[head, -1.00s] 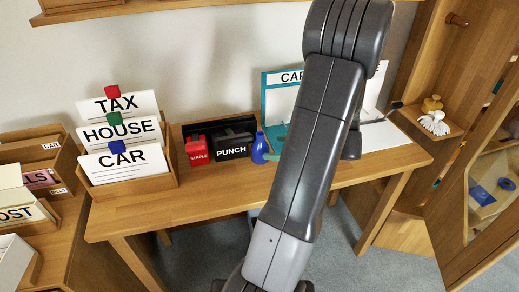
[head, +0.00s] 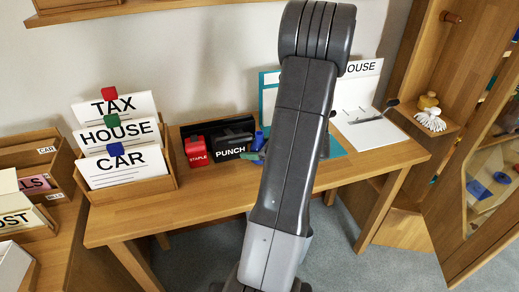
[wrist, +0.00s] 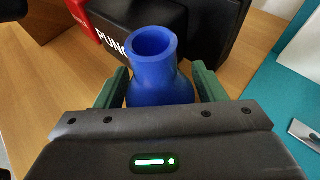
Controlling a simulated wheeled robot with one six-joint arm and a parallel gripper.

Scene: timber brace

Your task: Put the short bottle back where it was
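The short blue bottle (wrist: 158,75) stands upright on the desk beside the black punch. In the head view the bottle (head: 259,137) shows only in part, beside my arm. My gripper (wrist: 160,85) has its green fingers on either side of the bottle, close against its body in the wrist view. Whether they press on it or leave a narrow gap cannot be told. The bottle's base is hidden by the gripper body. In the head view my arm hides most of the gripper.
The black punch (head: 232,146) and red stapler (head: 196,151) stand left of the bottle. A card holder (head: 169,183) is farther left. A teal folder (wrist: 285,100) and white sheets (head: 371,132) lie to the right. The desk front (head: 200,213) is clear.

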